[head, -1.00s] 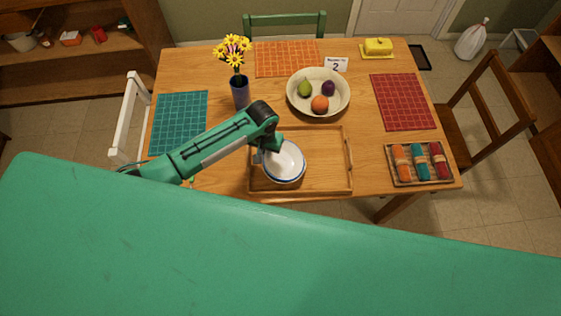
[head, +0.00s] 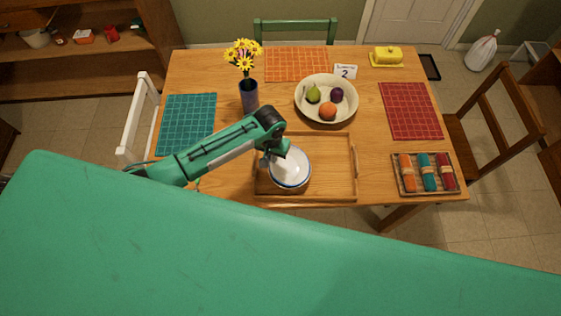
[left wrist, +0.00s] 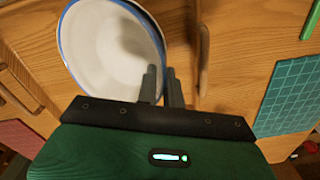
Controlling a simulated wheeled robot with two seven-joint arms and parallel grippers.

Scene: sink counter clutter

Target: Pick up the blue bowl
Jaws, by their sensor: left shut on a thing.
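The blue bowl (head: 292,177) is white inside with a blue rim. In the head view it is at the left part of the wooden tray; I cannot tell whether it touches the tray. My left gripper (head: 279,158) comes in from the upper left and is shut on the bowl's rim. In the left wrist view, the bowl (left wrist: 105,45) fills the upper left, and the gripper fingers (left wrist: 162,86) are at its rim, one over the inside and one outside. The right gripper is not in view.
The wooden tray (head: 335,180) has raised edges. A flower vase (head: 249,96) stands behind my left arm. A cream fruit bowl (head: 311,112) is behind the tray. A holder with rolled napkins (head: 427,187) lies to the right. Placemats lie at the left, back and right.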

